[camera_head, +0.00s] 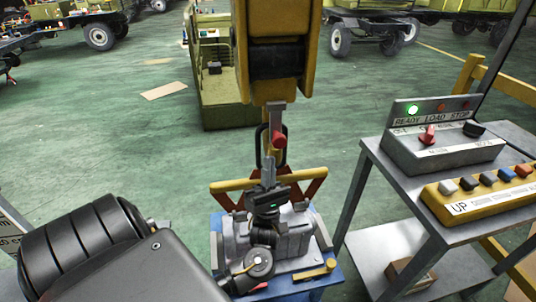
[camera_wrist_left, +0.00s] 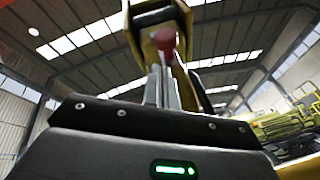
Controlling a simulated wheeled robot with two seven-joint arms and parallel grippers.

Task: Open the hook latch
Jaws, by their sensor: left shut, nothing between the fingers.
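A yellow hook block (camera_head: 275,50) hangs at the top centre of the head view. Below it is a grey metal latch piece (camera_head: 276,117) with a red knob (camera_head: 280,139) at its lower end. My left gripper (camera_head: 268,162) points upward just below the red knob, shut and empty. In the left wrist view the shut fingers (camera_wrist_left: 162,80) rise towards the red knob (camera_wrist_left: 165,40), with the yellow block (camera_wrist_left: 178,18) behind it. I cannot tell whether the fingertips touch the knob. A dark loop (camera_head: 259,150), partly hidden, shows behind the gripper. My right gripper is not in view.
To the right, a grey cart (camera_head: 358,178) carries a control box (camera_head: 445,151) and a yellow button panel (camera_head: 480,197). Green floor lies open at left.

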